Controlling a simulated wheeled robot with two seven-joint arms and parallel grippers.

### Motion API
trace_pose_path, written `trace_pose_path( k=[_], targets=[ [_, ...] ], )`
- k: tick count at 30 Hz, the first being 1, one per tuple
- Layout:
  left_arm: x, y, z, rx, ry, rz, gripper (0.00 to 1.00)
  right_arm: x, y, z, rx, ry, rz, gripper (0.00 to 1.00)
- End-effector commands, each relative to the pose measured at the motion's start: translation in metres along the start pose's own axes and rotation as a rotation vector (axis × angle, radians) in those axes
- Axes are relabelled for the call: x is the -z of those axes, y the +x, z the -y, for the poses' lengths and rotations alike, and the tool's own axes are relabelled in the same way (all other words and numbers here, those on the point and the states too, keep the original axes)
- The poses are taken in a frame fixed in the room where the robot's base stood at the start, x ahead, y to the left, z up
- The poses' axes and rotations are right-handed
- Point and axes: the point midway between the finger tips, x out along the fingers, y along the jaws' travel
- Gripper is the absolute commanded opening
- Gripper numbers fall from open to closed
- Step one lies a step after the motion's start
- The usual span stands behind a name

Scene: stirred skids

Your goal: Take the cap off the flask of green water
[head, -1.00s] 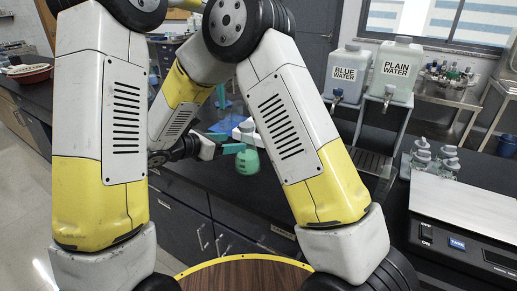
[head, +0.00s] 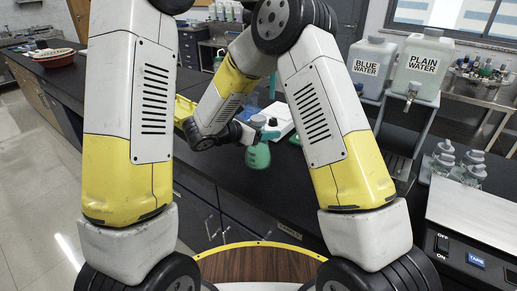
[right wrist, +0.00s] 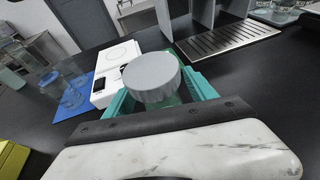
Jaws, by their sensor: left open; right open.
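The flask of green water (head: 257,156) stands upright on the black counter. Its grey cap (right wrist: 152,76) is on its neck in the right wrist view, and it also shows in the head view (head: 258,121). My right gripper (right wrist: 158,92) is open, with its teal fingers on either side of the cap and neck. I cannot tell whether they touch.
A white device (right wrist: 117,66) and a blue mat (right wrist: 72,100) with glassware lie beyond the flask. Blue water (head: 367,68) and plain water (head: 417,68) tanks stand on a rack at the right. Several small bottles (head: 455,165) and a scale (head: 475,225) are nearer. The counter's front edge is clear.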

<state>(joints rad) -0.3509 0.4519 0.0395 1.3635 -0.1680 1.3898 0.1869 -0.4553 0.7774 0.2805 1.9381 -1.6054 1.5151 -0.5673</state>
Motion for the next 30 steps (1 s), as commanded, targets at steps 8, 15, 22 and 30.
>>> trace_pose_path(
  k=[8, 15, 22, 30],
  targets=[
    [0.0000, 0.0000, 0.0000, 0.000, 0.000, 0.000, 0.62, 0.0000, 0.0012, 0.0000, 0.000, 0.000, 0.000, 0.63],
    [0.0000, 0.0000, 0.0000, 0.000, 0.000, 0.000, 0.62, 0.0000, 0.0011, 0.0000, 0.000, 0.000, 0.000, 0.16],
    [0.0000, 0.0000, 0.0000, 0.000, 0.000, 0.000, 0.62, 0.0000, 0.0010, -0.0001, 0.000, 0.000, -0.001, 0.00],
    [-0.0001, 0.0014, -0.0003, 0.001, 0.110, 0.004, 0.62, 0.0000, 0.0009, -0.0001, 0.000, 0.000, -0.001, 0.00]
  ],
)
